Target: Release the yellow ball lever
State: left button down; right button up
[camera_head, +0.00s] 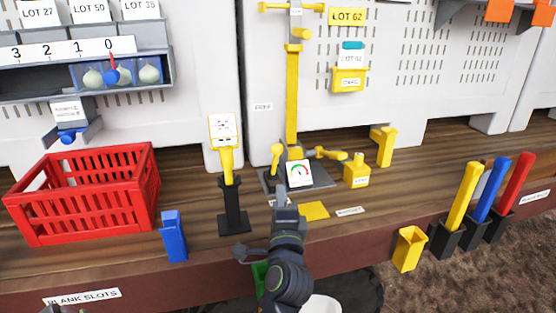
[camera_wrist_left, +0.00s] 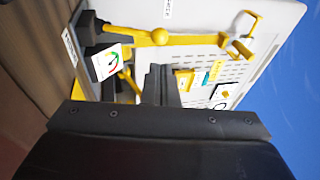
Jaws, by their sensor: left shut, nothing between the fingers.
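The yellow ball lever (camera_head: 276,153) stands roughly upright on a grey base plate (camera_head: 318,180) on the wooden bench, left of a small gauge with a green-red dial (camera_head: 300,174). My left gripper (camera_head: 283,150) is shut and empty, just beside the lever in the head view. In the left wrist view the lever's ball (camera_wrist_left: 160,37) shows clear of the closed fingers (camera_wrist_left: 160,68), with a visible gap. The gauge also shows there (camera_wrist_left: 108,60). My gripper and arm hide part of the base plate. My right gripper is not in view.
A tall yellow post (camera_head: 292,95) rises behind the gauge. A black stand with a yellow top (camera_head: 233,205) is just left, then a blue holder (camera_head: 173,237) and a red crate (camera_head: 80,195). Coloured handles in black holders line the right front edge.

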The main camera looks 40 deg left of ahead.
pick_arm(q)
jog(key=p, duration=0.3)
send_near(274, 147)
jog(key=w+a, duration=0.1)
jog(key=w, duration=0.1)
jog(key=w+a, duration=0.1)
jog(key=w, duration=0.1)
jog(key=shift+a, duration=0.1)
jog(key=shift+w+a+r, duration=0.1)
jog(key=shift+w+a, duration=0.25)
jog(key=shift+w, duration=0.1)
jog(key=shift+w+a, duration=0.1)
jog(key=shift+r+p, duration=0.1)
jog(key=shift+p, duration=0.25)
jog(key=w+a+r+g+p, duration=0.1)
jog(key=p, duration=0.3)
jog(key=a+r+g+h+p, duration=0.1)
jog(key=p, duration=0.3)
jog(key=shift+w+r, duration=0.2)
jog(key=shift+w, duration=0.15)
jog(key=shift+w+a+n+h+p, duration=0.15)
jog(key=shift+n+h+p, duration=0.2)
jog(key=shift+p, duration=0.3)
jog(key=shift+f+g, duration=0.15)
jog(key=shift+g, duration=0.15)
